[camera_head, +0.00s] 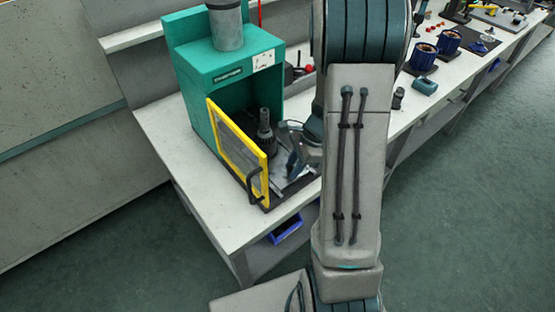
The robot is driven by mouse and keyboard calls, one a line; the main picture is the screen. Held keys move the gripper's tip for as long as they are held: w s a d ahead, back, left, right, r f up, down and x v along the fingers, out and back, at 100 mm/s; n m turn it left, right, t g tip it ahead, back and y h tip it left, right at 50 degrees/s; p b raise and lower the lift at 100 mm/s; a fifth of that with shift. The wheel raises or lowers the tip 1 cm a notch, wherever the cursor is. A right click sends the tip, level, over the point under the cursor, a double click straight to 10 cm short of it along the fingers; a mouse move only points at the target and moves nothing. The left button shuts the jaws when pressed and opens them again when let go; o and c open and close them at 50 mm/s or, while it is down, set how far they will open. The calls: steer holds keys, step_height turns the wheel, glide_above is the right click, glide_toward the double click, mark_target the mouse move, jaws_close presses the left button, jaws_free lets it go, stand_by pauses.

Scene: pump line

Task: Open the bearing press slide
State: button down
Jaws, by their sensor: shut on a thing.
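The bearing press (190,85) is a green housing on the bench with a grey cylinder on top. Its yellow-framed door (238,150) with a black handle (255,186) stands swung out at the left of the opening. The slide (275,187) is a flat grey plate on a dark base at the front of the press. A black upright tool (264,130) stands inside the opening. My gripper (291,170) is low over the slide and shut on what seems to be its handle. The grip itself is small and partly hidden by my arm.
My forearm blocks the bench right of the press. Further right stand two blue containers (422,57), a teal block (424,86) and a small dark part (398,98). A blue bin (286,230) is under the bench's front edge. The green floor to the right is clear.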

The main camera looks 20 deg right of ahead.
steer(key=shift+s+d, duration=0.25)
steer(key=shift+s, duration=0.45)
steer(key=shift+s+d, duration=0.25)
steer(key=shift+s, duration=0.4)
steer(key=shift+s+d, duration=0.25)
steer(key=shift+s, duration=0.45)
steer(key=c, duration=1.2)
jaws_free()
steer(key=shift+o, duration=0.2)
steer(key=v, duration=1.3)
steer(key=shift+r, duration=0.4)
